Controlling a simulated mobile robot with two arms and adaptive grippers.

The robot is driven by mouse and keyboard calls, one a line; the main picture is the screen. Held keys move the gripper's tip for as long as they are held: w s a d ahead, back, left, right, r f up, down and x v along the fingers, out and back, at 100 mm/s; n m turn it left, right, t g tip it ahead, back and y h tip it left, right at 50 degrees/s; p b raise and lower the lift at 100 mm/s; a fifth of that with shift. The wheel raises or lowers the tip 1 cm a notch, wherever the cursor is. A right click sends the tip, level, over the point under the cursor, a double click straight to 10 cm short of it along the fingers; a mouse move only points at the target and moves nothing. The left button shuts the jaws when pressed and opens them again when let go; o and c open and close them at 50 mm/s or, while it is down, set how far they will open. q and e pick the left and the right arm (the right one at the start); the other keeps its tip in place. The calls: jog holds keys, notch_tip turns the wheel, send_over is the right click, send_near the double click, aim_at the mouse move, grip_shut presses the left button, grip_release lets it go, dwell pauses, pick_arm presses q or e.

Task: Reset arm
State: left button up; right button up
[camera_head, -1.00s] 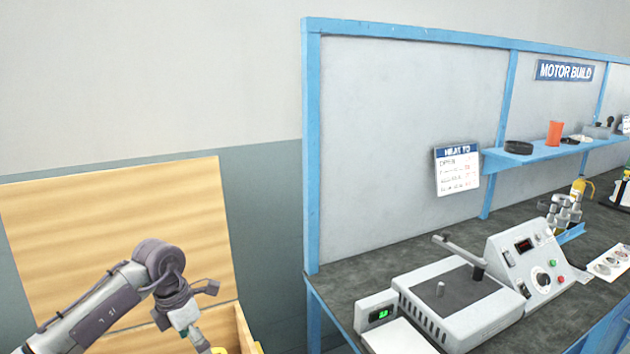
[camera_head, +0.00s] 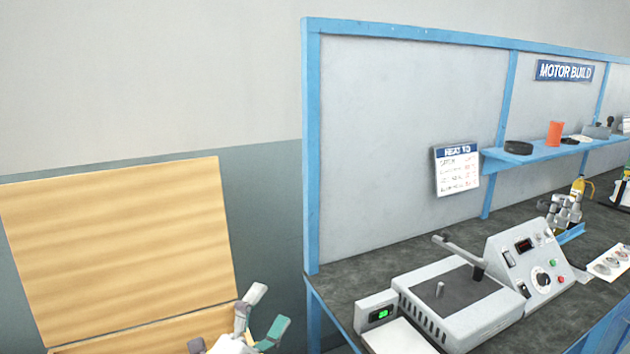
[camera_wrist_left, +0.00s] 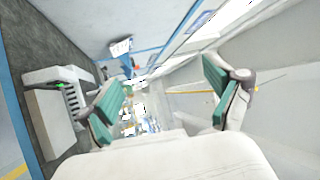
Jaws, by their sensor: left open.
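My left gripper (camera_head: 264,312) shows at the bottom of the head view, in front of the right end of the wooden box (camera_head: 120,250). Its two fingers with green pads are spread apart and nothing is between them. In the left wrist view the open fingers (camera_wrist_left: 165,95) also show, with empty space between them. Most of the left arm is out of the head view. My right gripper is not in view.
The workbench (camera_head: 350,270) with blue posts stands right of the gripper. On it is a grey machine (camera_head: 455,300) with a control panel (camera_head: 535,265). A blue shelf (camera_head: 545,155) holds small parts.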

pick_arm(q)
jog(key=s+a+f+n+g+y, duration=0.3)
jog(key=s+a+f+n+y, duration=0.25)
jog(key=f+n, duration=0.3)
jog(key=s+a+f+n+g+y, duration=0.3)
jog(key=s+a+f+n+y, duration=0.1)
jog(key=a+f+n+y, duration=0.4)
jog(key=s+f+n+g+h, duration=0.15)
jog(key=s+f+g, duration=0.35)
jog(key=s, duration=0.5)
jog(key=s+f+n+g+h, duration=0.15)
jog(key=s+f+g, duration=0.3)
jog(key=s, duration=0.45)
notch_tip(320, 180, down, 32)
jog(key=s+g+b, duration=0.1)
jog(key=s+b, duration=0.1)
jog(key=b, duration=0.2)
jog(key=s+a+f+g+b, duration=0.1)
jog(key=s+a+f+b, duration=0.1)
jog(key=s+f, duration=1.4)
jog(key=shift+f, duration=0.55)
